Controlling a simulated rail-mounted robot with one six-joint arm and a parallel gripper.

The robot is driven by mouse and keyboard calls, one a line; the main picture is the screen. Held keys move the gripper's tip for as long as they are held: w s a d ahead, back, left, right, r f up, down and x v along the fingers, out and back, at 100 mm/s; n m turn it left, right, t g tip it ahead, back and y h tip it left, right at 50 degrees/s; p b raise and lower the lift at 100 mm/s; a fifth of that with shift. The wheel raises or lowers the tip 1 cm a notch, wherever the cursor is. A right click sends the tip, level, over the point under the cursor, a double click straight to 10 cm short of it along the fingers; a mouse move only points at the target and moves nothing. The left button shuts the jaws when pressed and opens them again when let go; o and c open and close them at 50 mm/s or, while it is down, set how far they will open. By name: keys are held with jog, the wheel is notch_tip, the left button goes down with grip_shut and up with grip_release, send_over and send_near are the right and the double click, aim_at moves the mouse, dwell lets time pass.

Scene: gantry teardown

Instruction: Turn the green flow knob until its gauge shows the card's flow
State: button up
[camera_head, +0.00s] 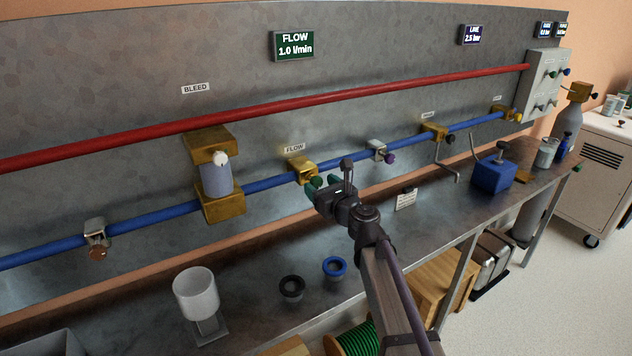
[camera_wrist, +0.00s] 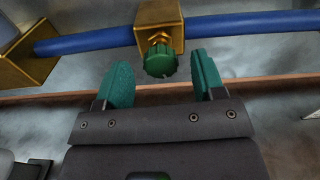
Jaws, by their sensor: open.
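My gripper (camera_wrist: 162,78) is open, with one green-padded finger on each side of the knob's line and the knob near the tips. The fingers look apart from it. The green FLOW gauge (camera_head: 294,46) reads 1.0 l/min. A white card (camera_head: 406,200) stands on the bench, its writing too small to read.
A brass-ended filter (camera_head: 216,180) is left of the valve. A purple knob (camera_head: 389,158) is to its right. A red pipe (camera_head: 300,102) runs above.

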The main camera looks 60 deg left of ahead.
jog(key=a, duration=0.3)
jog(key=c, duration=0.9)
